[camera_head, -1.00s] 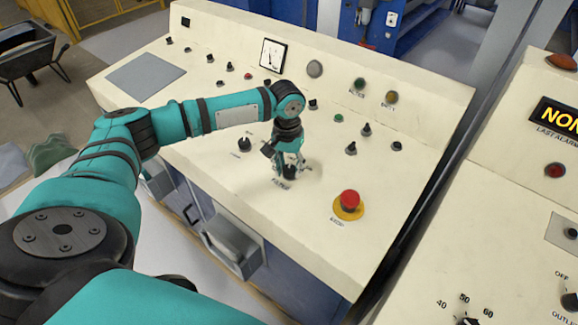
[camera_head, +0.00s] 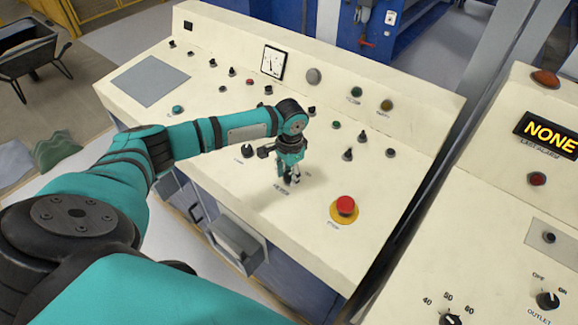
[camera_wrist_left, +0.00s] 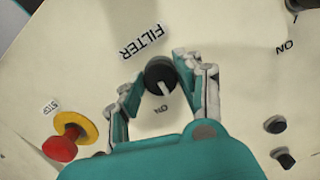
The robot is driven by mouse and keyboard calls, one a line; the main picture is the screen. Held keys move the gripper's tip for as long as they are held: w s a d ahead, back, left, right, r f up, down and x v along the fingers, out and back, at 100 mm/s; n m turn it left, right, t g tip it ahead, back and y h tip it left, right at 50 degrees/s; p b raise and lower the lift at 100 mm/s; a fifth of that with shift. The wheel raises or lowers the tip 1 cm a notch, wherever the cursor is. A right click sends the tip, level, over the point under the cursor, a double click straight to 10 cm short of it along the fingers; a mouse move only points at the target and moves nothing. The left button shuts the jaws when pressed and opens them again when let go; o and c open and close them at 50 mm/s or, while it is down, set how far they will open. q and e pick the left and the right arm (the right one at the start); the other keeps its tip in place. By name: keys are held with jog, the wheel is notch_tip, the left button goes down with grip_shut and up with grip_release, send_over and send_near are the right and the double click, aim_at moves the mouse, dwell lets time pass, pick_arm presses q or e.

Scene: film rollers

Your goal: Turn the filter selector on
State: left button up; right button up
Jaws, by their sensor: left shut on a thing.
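The filter selector is a round black knob (camera_wrist_left: 160,75) with a white pointer mark, on the cream panel beside the printed word FILTER. In the left wrist view its pointer is directed roughly toward the ON label. My left gripper (camera_wrist_left: 163,77) is shut on the knob, with one finger on each side. My right gripper is not in view.
A red stop button on a yellow base (camera_head: 344,208) sits right of my left gripper. Another black selector (camera_head: 248,150) is close on its left. Several small knobs and buttons stand behind it. A second console (camera_head: 500,200) stands at the right.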

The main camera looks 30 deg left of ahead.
pick_arm(q)
jog(key=m+p, duration=0.1)
jog(key=m, duration=0.1)
jog(key=shift+r+m+p, duration=0.15)
jog(key=shift+m+p, duration=0.7)
jog(key=shift+m, duration=0.75)
jog(key=shift+w, duration=0.1)
jog(key=o, duration=1.1)
jog(key=shift+o, duration=0.2)
notch_tip(320, 180, up, 12)
jog(key=shift+s+d, duration=0.25)
jog(key=shift+d, duration=0.15)
